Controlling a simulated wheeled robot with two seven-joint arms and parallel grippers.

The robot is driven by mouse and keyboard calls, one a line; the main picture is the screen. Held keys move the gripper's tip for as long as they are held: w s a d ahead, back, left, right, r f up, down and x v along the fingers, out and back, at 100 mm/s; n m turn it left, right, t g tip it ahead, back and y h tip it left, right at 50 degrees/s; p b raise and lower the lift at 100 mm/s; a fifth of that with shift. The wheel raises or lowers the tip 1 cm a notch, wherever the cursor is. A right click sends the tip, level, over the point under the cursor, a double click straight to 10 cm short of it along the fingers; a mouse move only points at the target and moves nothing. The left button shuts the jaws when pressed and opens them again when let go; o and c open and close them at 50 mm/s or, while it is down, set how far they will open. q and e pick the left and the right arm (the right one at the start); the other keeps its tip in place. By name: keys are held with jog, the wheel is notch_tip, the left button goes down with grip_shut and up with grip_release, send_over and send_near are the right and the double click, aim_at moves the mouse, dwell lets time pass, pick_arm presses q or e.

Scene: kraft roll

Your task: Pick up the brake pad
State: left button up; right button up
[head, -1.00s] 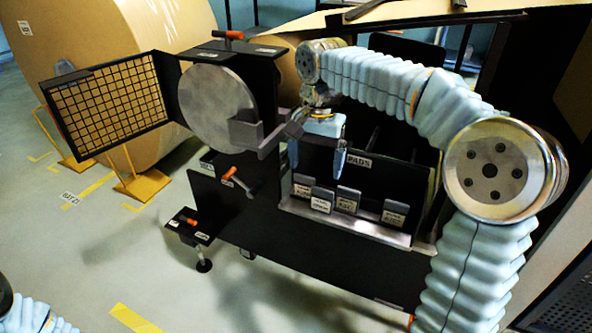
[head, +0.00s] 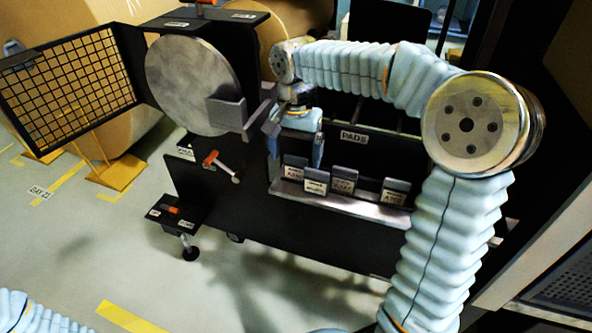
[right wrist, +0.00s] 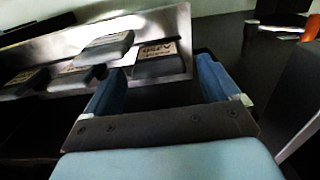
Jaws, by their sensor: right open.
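The leftmost brake pad (head: 294,170) is the one nearest my right gripper (head: 296,158). That gripper is open and empty, its blue fingers pointing down just above this pad. In the right wrist view, the same pad (right wrist: 158,62) shows beyond the gap between the fingertips (right wrist: 155,80), with no visible contact. My left gripper is out of view.
A round metal disc (head: 192,85) with a grey caliper-like block (head: 228,112) stands close left of the gripper. An orange-handled lever (head: 212,159) is below it. A black grid panel (head: 70,85) stands far left. Open floor lies at lower left.

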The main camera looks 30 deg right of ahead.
aim_at(296, 163)
notch_tip(296, 163, down, 4)
jog(key=shift+s+f, duration=0.1)
jog(key=shift+s, duration=0.05)
jog(key=c, duration=1.2)
